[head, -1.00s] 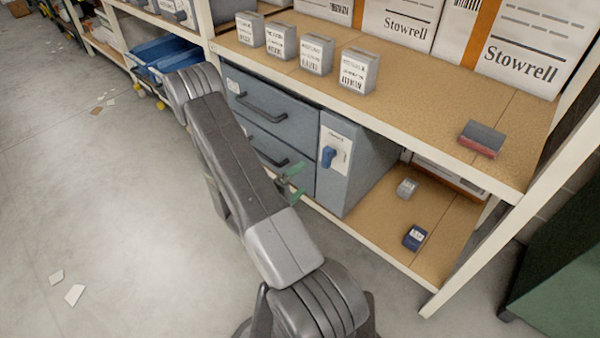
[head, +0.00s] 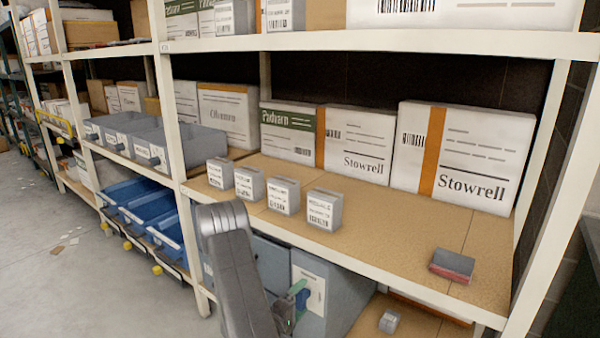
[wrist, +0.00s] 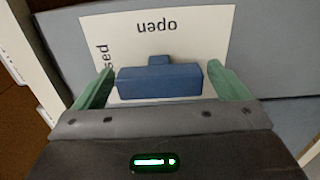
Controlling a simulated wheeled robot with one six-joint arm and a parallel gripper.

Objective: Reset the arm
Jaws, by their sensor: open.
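My gripper (head: 297,291) is low in the head view, in front of the grey cabinet's label plate. Its green fingers are open. In the wrist view my gripper (wrist: 160,74) has one finger on each side of a blue handle (wrist: 160,82), with narrow gaps. The handle lies crosswise on a white plate (wrist: 190,32) with "open" printed on it, upside down in this view. A second word is partly hidden, ending in "sed". In the head view the fingers cover much of the handle. My arm's dark grey link crosses the lower middle.
The grey cabinet (head: 345,290) stands under a shelf board (head: 400,235) bearing several small grey boxes and a red-and-grey block (head: 452,265). A white rack post (head: 172,120) stands left of my arm. Blue bins (head: 165,230) sit further left. Open floor (head: 50,290) lies at left.

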